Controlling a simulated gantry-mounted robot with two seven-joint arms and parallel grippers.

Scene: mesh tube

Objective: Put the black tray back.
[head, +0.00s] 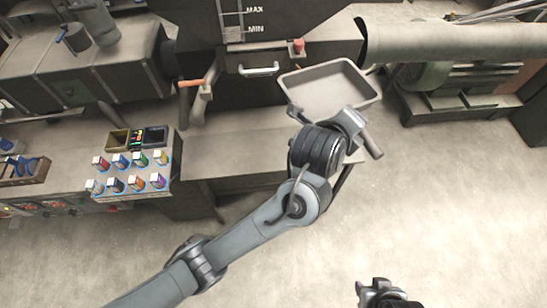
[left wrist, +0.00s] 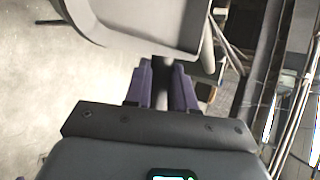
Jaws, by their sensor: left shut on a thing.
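A grey rectangular tray (head: 325,88), hollow side up, is held in front of the dark machine in the head view; it looks grey rather than black. It also shows at the top of the left wrist view (left wrist: 135,18). My left gripper (head: 343,118) is at the tray's near edge. Its two purple fingers (left wrist: 163,82) are shut on the tray, on a dark narrow part below its rim; the exact contact is partly hidden. My right gripper (head: 385,292) is at the bottom edge of the head view, away from the tray, with its fingers unclear.
The machine has a silver handle (head: 259,69), an orange-handled lever (head: 191,83) and MAX/MIN marks. A large pipe (head: 455,42) runs at the right.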

